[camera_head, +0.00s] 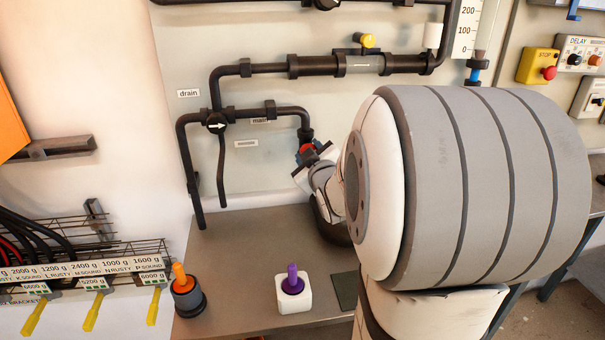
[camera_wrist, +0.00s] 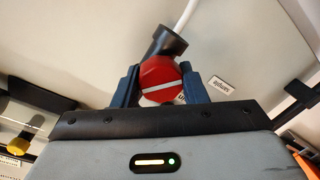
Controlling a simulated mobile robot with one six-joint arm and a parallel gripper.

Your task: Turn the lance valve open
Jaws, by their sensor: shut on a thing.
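A round red valve knob (camera_wrist: 160,80) with a white stripe across its face sits at the end of a dark pipe fitting in the wrist view. My gripper (camera_wrist: 160,84) is shut on the red knob, with one dark finger on each side. In the head view, a bit of the red knob (camera_head: 306,148) shows at the lower end of the dark pipe by the wall, and my gripper (camera_head: 308,160) is at it. My own arm hides much of the gripper there. I cannot tell which label belongs to this valve.
A black valve with a white arrow (camera_head: 216,122) sits by the "drain" label (camera_head: 188,93). A yellow knob (camera_head: 368,40) is on the upper pipe. Orange-handled (camera_head: 181,278) and purple-handled (camera_head: 292,280) items stand on the bench (camera_head: 240,245). A red stop button (camera_head: 549,72) is at right.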

